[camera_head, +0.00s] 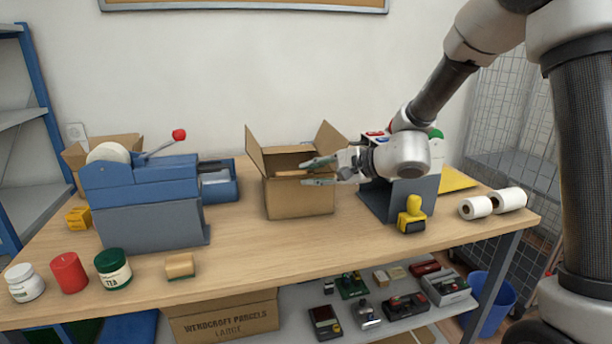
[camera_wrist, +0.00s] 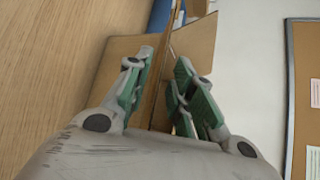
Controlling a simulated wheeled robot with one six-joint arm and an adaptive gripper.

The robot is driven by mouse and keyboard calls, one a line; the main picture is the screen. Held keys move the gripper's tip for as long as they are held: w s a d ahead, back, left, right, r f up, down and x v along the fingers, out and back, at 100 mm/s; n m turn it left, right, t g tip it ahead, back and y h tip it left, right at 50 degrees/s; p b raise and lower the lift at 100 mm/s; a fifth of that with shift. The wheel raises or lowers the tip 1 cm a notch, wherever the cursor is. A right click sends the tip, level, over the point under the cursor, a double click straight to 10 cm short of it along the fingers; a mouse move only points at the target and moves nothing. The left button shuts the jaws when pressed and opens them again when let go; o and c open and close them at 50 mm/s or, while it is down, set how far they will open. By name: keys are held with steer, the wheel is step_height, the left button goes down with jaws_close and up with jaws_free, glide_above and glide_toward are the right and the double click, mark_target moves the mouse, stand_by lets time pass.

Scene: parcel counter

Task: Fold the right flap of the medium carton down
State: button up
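The medium carton (camera_head: 298,200) is an open brown box at the middle of the table. Its left flap (camera_head: 255,152) stands up, and its right flap (camera_head: 329,140) stands up leaning outward to the right. My gripper (camera_head: 308,172) comes in from the right at the carton's front right rim, its fingers pointing left, below the right flap. The fingers are spread, one above the rim and one lower. In the wrist view, carton cardboard (camera_wrist: 112,72) shows beyond and between the open fingers; contact is unclear. My gripper hides part of the rim.
A blue tape dispenser (camera_head: 145,195) with a red-knobbed lever stands to the left. A grey organizer, a yellow stamp (camera_head: 411,214) and white rolls (camera_head: 492,203) are to the right. The table in front of the carton is clear.

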mark_target(304, 176)
steer(key=shift+x, duration=1.25)
jaws_close()
